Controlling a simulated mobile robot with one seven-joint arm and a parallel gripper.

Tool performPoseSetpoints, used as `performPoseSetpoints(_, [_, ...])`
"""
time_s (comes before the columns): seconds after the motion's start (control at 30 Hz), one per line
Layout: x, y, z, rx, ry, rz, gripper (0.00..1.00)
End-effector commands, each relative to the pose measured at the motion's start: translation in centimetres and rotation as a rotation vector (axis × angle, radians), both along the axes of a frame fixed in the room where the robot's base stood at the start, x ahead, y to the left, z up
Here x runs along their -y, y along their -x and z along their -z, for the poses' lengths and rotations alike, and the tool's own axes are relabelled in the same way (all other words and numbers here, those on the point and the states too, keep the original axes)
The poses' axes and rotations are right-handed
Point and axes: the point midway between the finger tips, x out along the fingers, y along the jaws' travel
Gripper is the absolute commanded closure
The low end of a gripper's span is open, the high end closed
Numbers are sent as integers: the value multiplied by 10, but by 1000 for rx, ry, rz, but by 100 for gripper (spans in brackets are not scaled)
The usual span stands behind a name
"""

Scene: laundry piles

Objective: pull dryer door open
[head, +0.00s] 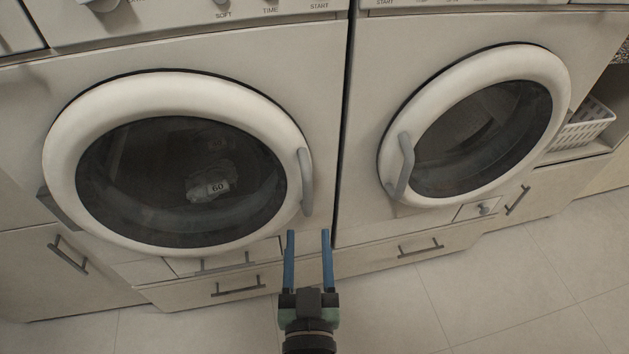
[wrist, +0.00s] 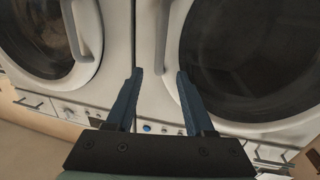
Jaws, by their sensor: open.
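Two white front-loading machines stand side by side, and I cannot tell from markings which is the dryer. The left machine's round door (head: 75,165) looks shut, with a grey handle (head: 306,182) on its right edge. The right machine's round door (head: 545,75) also looks shut, with a grey handle (head: 402,166) on its left edge. My gripper (head: 308,232) is open and empty, its two blue fingers pointing toward the machines, just below the left door's handle in the picture. The fingers also show in the wrist view (wrist: 159,72), between two round doors and their handles, touching neither handle.
Drawers with dark bar handles (head: 237,287) run along the bottom of the machines. A white perforated basket (head: 582,128) sits on a shelf at the far right. A crumpled item marked 60 (head: 213,186) shows behind the left door's glass. The tiled floor (head: 390,308) in front is clear.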

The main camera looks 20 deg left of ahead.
Motion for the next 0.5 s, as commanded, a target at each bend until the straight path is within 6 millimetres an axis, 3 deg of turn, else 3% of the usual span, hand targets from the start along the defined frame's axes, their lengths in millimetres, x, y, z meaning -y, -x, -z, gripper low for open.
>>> performPoseSetpoints(0.5, [-33, -80, -1, 2, -2, 1, 47])
